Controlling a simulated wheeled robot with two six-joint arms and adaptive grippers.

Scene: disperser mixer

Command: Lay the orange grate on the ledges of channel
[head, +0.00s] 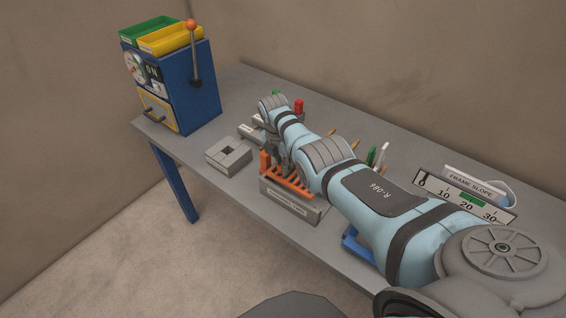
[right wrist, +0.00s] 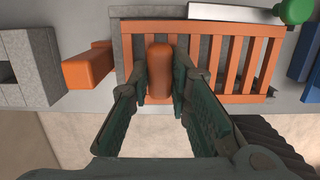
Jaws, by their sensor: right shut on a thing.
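The orange grate (right wrist: 228,65) is a row of slats with a rounded upright knob. My right gripper (right wrist: 160,72) is shut on that knob, with one finger on each side. In the head view my right gripper (head: 281,150) points down over the grate (head: 291,186). The grey channel (head: 290,208), with a label on its front, is directly under and around the grate. Its grey wall shows at the left of the grate in the right wrist view (right wrist: 126,42). Whether the grate touches the ledges cannot be told. My left gripper is not in view.
An orange block (right wrist: 88,68) stands left of the channel. A grey block with a square hole (head: 229,155) lies farther left. A blue machine (head: 178,85) with yellow and green trays stands at the table's far left. A frame slope scale (head: 465,195) is at right.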

